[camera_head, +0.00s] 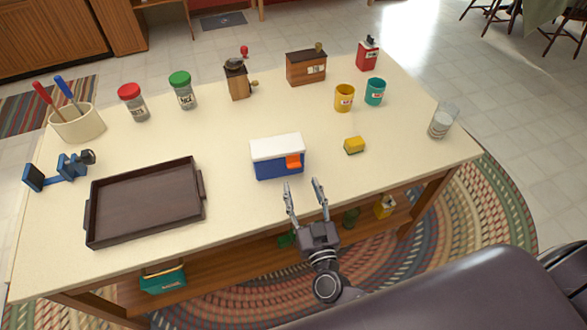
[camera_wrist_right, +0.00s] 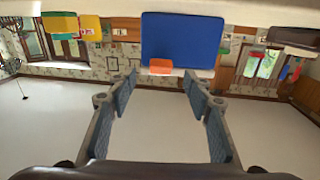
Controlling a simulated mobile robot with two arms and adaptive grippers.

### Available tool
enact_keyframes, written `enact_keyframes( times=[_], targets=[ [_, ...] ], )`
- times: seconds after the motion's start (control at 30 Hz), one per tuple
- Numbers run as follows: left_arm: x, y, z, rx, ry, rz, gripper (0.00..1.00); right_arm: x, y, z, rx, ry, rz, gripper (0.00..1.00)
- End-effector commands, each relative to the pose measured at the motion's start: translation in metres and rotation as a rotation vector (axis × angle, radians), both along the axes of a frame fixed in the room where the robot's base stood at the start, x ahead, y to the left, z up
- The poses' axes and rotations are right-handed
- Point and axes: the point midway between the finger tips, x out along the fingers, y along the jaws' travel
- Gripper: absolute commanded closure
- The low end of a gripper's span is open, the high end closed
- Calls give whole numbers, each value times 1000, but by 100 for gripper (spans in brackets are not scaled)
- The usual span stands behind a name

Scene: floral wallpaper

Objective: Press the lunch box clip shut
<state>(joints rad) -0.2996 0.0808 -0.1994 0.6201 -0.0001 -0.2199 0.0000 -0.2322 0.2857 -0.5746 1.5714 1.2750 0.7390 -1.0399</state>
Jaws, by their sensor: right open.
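The lunch box (camera_head: 278,165) is blue with a white lid (camera_head: 276,147) and stands upright near the middle of the table's front part. Its orange clip (camera_head: 293,161) is on the front side, right of centre; I cannot tell whether it is latched. In the right wrist view the blue box front (camera_wrist_right: 180,40) and the orange clip (camera_wrist_right: 161,67) lie just beyond the fingertips. My right gripper (camera_head: 304,183) is open and empty, just in front of the box, apart from it. My left gripper is not in view.
A dark brown tray (camera_head: 89,215) lies left of the box. A yellow sponge (camera_head: 354,145) is to its right, with a glass (camera_head: 443,120) farther right. Jars, grinders and cups (camera_head: 344,98) stand behind. The table (camera_head: 235,205) is clear between tray and box.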

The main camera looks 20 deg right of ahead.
Motion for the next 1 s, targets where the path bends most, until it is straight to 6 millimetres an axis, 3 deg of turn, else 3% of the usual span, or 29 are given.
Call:
enact_keyframes(
  times=[0.2, 0.4, 0.77, 1.0],
  targets=[
    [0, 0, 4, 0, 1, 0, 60, 37, -1, 2, -2, -4, 4, 54],
    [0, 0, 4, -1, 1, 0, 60, 60, -3, 2, -1, -3, 5, 54],
    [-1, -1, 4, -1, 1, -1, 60, 66, -3, 1, 0, -1, 5, 54],
    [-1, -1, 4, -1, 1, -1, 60, 66, -3, 1, 0, -1, 5, 78]
  ],
)
